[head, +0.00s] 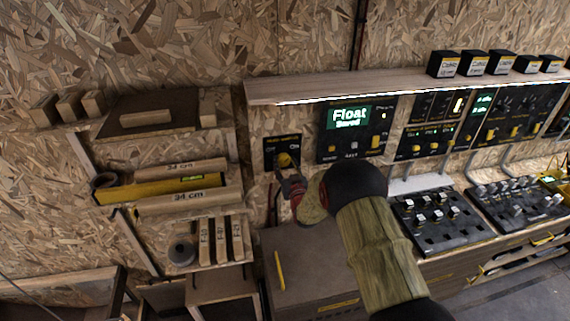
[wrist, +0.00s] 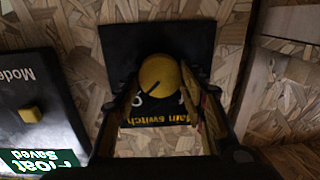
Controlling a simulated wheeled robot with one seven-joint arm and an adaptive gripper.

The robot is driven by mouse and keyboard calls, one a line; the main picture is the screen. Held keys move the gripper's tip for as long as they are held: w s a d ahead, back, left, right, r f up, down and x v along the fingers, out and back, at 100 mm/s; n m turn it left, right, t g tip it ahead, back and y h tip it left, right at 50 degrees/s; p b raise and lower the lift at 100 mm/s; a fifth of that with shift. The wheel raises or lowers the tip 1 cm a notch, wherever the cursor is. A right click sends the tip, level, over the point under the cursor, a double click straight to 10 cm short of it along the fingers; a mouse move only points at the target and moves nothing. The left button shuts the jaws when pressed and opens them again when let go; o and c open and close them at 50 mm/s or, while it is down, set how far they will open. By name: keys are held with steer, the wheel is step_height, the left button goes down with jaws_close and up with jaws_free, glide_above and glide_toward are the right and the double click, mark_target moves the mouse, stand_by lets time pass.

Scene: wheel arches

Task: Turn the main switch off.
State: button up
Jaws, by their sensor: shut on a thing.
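The main switch (head: 270,143) is a black plate on the chipboard wall with a yellow round knob (head: 284,159). "Off" is at the left and "On" at the right of its face in the head view. In the wrist view the plate (wrist: 118,42) shows upside down, with the knob (wrist: 158,72) in the middle. The knob's dark mark points to the lower left there, towards the partly hidden "On" side. My gripper (head: 286,171) reaches up from below and is shut on the knob. Its fingers (wrist: 160,88) lie on both sides of the knob.
A black panel with a lit green "Float Saved" screen (head: 349,116) is close to the right, under a wooden shelf (head: 335,86). A wall rack with wood blocks and a yellow level (head: 145,190) is at the left. A brown cabinet (head: 310,265) stands below.

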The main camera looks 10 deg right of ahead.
steer(key=shift+b, duration=0.3)
steer(key=n+b, duration=0.4)
steer(key=shift+f, duration=0.15)
steer(key=n+b, duration=0.4)
steer(key=shift+a+b, duration=0.15)
steer(key=shift+b, duration=0.2)
steer(key=n+b, duration=0.4)
steer(key=n, duration=0.1)
steer(key=shift+n, duration=0.3)
steer(key=shift+a+n+h+b, duration=0.1)
steer(key=shift+n+h+b, duration=0.2)
steer(key=shift+n+b, duration=1.3)
steer(key=shift+n, duration=0.4)
steer(key=o, duration=1)
steer(key=shift+o, duration=0.8)
